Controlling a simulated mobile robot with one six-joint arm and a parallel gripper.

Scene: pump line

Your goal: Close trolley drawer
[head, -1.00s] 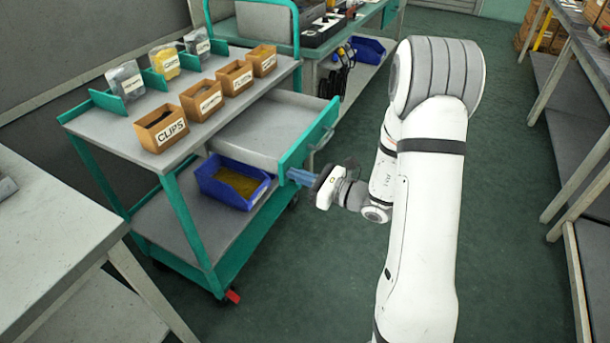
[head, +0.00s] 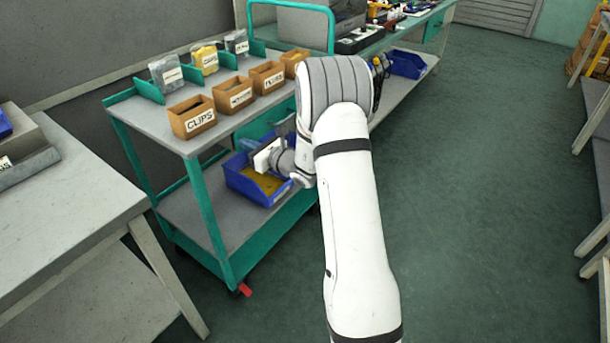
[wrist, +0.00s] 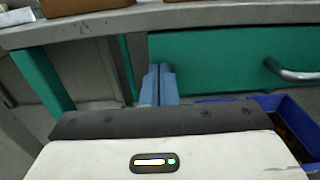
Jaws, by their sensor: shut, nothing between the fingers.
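The trolley (head: 208,215) has a green frame with grey shelves. Its drawer has a green front (head: 262,124), which in the head view sits under the top shelf, close to flush with the frame, partly hidden by my arm. In the wrist view the drawer front (wrist: 225,62) spans the upper right, with a metal handle (wrist: 292,73) at the right edge. My gripper (head: 247,146) is shut and empty at the left part of the drawer front. Its blue fingers (wrist: 159,82) are together, pointing at the front's left end; whether they touch it I cannot tell.
A blue bin (head: 250,183) stands on the trolley's lower shelf, below my gripper. Several labelled boxes, including a clips box (head: 192,117), stand on the top shelf. A grey table (head: 75,195) is at the left. The floor (head: 480,190) at the right is clear.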

